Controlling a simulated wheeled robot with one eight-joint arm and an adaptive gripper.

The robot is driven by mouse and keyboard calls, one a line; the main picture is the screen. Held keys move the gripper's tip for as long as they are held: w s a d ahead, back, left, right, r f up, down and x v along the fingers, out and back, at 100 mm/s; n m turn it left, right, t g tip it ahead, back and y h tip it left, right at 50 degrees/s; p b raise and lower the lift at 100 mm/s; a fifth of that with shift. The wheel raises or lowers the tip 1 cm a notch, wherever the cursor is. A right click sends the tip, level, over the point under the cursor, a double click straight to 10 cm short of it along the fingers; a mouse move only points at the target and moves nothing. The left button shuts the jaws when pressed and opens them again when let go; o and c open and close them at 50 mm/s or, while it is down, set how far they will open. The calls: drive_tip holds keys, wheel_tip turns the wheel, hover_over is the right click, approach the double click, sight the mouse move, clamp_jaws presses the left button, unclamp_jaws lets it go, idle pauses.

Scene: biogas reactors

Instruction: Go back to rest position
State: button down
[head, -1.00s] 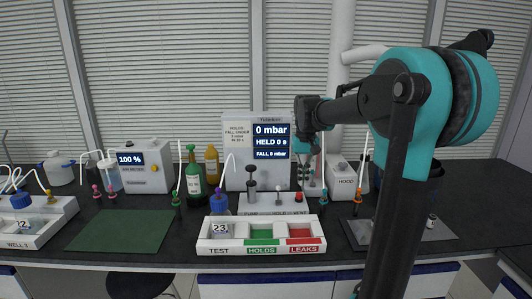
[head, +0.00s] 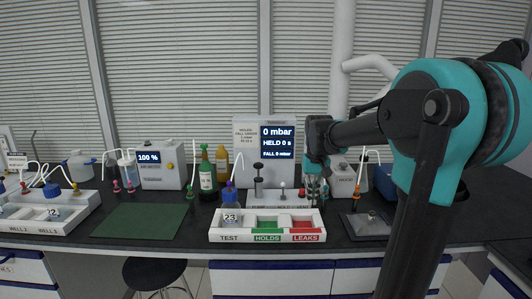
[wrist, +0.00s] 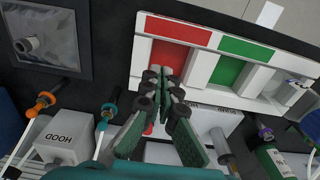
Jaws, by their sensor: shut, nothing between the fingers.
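My gripper (head: 317,188) hangs pointing down behind the right end of the white three-slot tray (head: 268,239), at the front right of the tester. Its fingers are closed with nothing between them. In the wrist view the fingertips (wrist: 165,82) are together, overlapping the red LEAKS slot (wrist: 170,52) in the picture. Whether they touch anything is hard to tell. Bottle 23 (head: 231,217) stands in the TEST slot. The green HOLDS slot (head: 267,226) and the red LEAKS slot (head: 304,226) look empty.
The tester (head: 264,150) reads 0 mbar. A white HOOD box (head: 343,183) stands right of my gripper, with upright tubes nearby (head: 357,190). A rack with bottle 22 (head: 52,213) is at the left. The green mat (head: 140,220) is bare. A grey tray (head: 366,224) lies at the right.

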drive_tip(key=s+d+f+t, duration=0.3)
drive_tip(key=s+f, duration=1.4)
drive_tip(key=s, duration=0.2)
drive_tip(key=shift+s+d+f+t, duration=0.15)
drive_tip(key=shift+s+t, duration=0.15)
drive_tip(key=shift+s, duration=0.05)
